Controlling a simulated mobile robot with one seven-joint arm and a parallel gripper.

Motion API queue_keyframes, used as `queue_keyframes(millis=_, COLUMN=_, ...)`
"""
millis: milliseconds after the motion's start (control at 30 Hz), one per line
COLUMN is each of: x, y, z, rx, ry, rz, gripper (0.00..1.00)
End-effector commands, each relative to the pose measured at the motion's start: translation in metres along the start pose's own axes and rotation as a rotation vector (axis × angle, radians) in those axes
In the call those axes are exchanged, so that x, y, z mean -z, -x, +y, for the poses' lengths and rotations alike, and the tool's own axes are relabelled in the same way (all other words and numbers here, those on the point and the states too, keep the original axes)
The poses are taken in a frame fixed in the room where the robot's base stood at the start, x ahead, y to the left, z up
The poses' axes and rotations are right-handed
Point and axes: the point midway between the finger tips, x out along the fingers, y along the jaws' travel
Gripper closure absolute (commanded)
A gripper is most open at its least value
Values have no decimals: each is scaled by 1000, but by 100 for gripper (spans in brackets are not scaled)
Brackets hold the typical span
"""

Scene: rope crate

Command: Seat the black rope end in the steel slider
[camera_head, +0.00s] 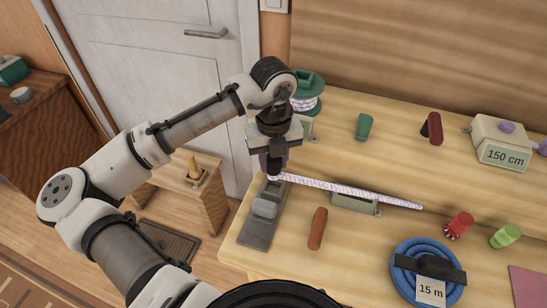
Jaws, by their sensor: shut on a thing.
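My gripper (273,168) points down over the left part of the wooden bench and is shut on the black rope end, which its fingers mostly hide. The white, purple-flecked rope (345,188) runs from the gripper to the right in a nearly straight line. The steel slider (265,207) appears to be the light grey block on a dark grey base (257,233) at the bench's left edge. The gripper is just behind and above this block in the picture. I cannot tell whether the rope end touches anything below it.
A grey metal bracket (355,204) lies under the rope's middle. A brown-orange handle (318,228) lies in front. A blue rope coil (428,270) tagged "15 m", red (459,225) and green (505,236) pieces, and a "150 cm" box (498,140) stand right. A green spool (308,92) stands behind.

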Motion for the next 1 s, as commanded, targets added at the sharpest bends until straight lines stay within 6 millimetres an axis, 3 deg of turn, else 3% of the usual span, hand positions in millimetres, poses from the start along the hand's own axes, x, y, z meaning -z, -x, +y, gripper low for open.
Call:
queue_keyframes(millis=533, x=0, y=-1, z=0, rx=1, ry=0, rz=0, gripper=100)
queue_keyframes(millis=1000, x=0, y=-19, z=0, rx=1, ry=0, rz=1, gripper=100)
